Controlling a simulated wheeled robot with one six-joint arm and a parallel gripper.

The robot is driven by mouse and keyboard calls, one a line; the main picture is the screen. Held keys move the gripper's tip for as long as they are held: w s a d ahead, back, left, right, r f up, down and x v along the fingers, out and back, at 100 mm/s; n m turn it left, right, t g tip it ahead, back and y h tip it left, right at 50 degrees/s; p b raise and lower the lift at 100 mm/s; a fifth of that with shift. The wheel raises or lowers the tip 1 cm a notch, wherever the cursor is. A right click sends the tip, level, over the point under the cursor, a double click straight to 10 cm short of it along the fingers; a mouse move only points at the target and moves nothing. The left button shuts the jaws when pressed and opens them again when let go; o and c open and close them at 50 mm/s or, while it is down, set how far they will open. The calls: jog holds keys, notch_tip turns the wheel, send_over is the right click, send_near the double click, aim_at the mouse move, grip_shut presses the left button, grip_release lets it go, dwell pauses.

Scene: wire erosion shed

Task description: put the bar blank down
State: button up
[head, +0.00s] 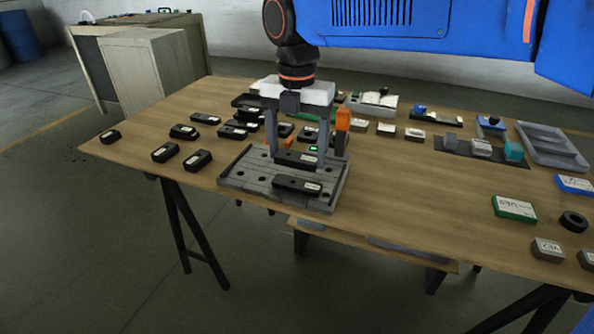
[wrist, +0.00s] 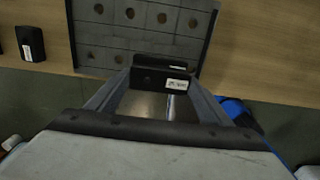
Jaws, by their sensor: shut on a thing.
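The bar blank (head: 297,160) is a black block with a small white label. My gripper (head: 297,156) is shut on it, one grey finger at each end. In the wrist view the bar blank (wrist: 150,80) sits between the fingertips. It is over the grey slotted fixture plate (head: 240,178), which has round holes and a raised rim; I cannot tell whether it touches the plate. A second black bar (head: 297,185) with a label lies on the plate, in front of the held one. The holed plate also shows in the wrist view (wrist: 110,38).
An orange-topped post (head: 343,119) stands close to my right finger. Several black labelled blocks (head: 197,160) lie left of the plate. A green-white box (head: 514,209) and a grey tray (head: 552,146) are at the right.

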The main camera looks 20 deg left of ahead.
aim_at(297, 183)
jog(key=shift+f, duration=2.55)
jog(key=shift+f, duration=0.1)
jog(key=o, duration=1.5)
jog(key=shift+o, duration=0.2)
notch_tip(297, 183, up, 12)
jog(key=shift+r, duration=0.1)
